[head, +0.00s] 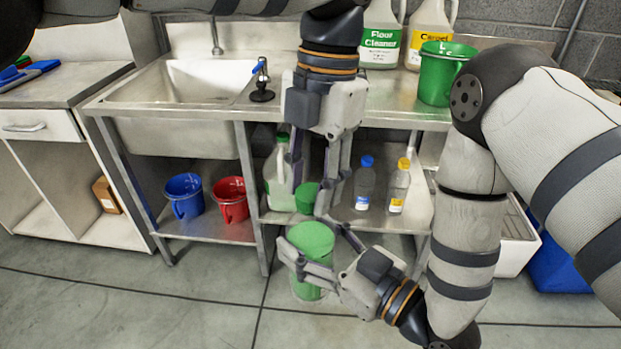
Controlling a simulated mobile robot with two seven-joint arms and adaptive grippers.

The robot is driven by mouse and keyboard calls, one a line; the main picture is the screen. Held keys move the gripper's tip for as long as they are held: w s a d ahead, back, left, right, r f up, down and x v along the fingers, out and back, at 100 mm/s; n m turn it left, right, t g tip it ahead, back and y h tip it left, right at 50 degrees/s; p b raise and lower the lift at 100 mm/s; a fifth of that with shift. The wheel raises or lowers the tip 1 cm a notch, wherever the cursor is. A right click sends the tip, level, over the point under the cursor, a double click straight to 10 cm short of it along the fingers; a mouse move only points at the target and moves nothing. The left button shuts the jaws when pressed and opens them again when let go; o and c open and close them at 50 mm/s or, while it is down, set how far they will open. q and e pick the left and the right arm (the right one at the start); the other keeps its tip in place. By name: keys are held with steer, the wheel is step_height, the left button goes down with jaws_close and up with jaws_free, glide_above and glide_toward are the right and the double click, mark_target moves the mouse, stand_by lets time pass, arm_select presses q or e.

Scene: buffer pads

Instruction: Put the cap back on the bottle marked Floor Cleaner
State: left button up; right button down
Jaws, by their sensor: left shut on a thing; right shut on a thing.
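My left gripper (315,188) points down and is shut on a small dark green cap-like piece (306,198). My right gripper (310,262), below it, is shut around a green cylindrical container (311,238), seen from above. The green piece is just above the container; I cannot tell whether they touch. Any label on the container is hidden. A large white jug (380,40) with a green label reading Floor Cleaner stands on the counter, its top cut off by the frame.
A Carpet jug (426,32) and a green bucket (443,78) stand on the counter. The lower shelf holds blue (183,196) and red (230,200) buckets, a green-capped jug (276,180), and blue-capped (364,184) and yellow-capped (399,187) bottles. Floor is clear at front left.

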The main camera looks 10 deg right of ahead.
arm_select(q)
steer(key=shift+m, duration=0.7)
steer(key=o, duration=0.7)
steer(key=shift+o, duration=0.2)
steer(key=shift+r, duration=2.3)
steer(key=shift+c, duration=0.4)
